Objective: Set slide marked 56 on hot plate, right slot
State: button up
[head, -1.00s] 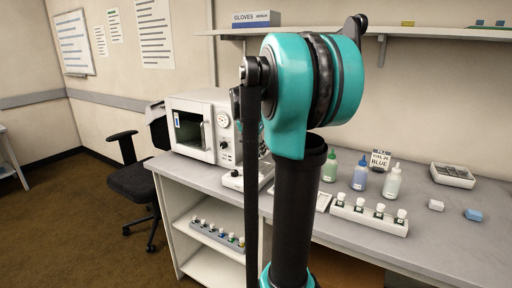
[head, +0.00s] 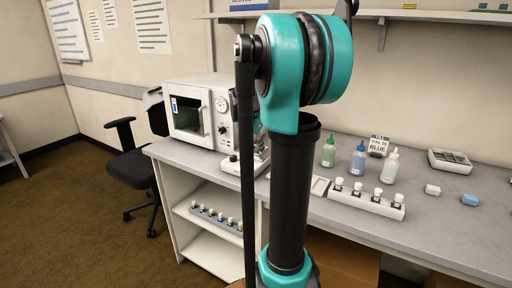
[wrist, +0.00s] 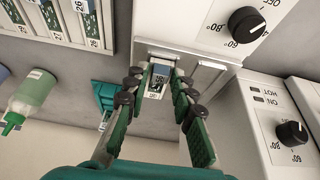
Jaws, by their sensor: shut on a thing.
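My gripper (wrist: 158,88) shows in the wrist view, its green-padded fingers closed around a small slide (wrist: 158,80) with a white label that seems to read 56. The slide's far end is at the edge of a white device (wrist: 225,40) with a temperature dial, apparently the hot plate. Two pale slot-like areas show there, and the slide lines up with the left one in this view. I cannot tell whether it touches the surface. In the head view my arm hides most of the hot plate (head: 232,166) and the slide.
A second white unit marked HOT (wrist: 290,125) stands at the right of the wrist view. A slide rack (wrist: 70,25) and a green bottle (wrist: 35,92) are on the left. In the head view, an oven (head: 200,110) and a bottle row (head: 365,200) flank my arm.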

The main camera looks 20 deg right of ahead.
jog(key=shift+f, duration=0.15)
dwell(0.8)
jog(key=o, duration=1.3)
jog(key=shift+o, duration=0.2)
jog(key=shift+r, duration=3)
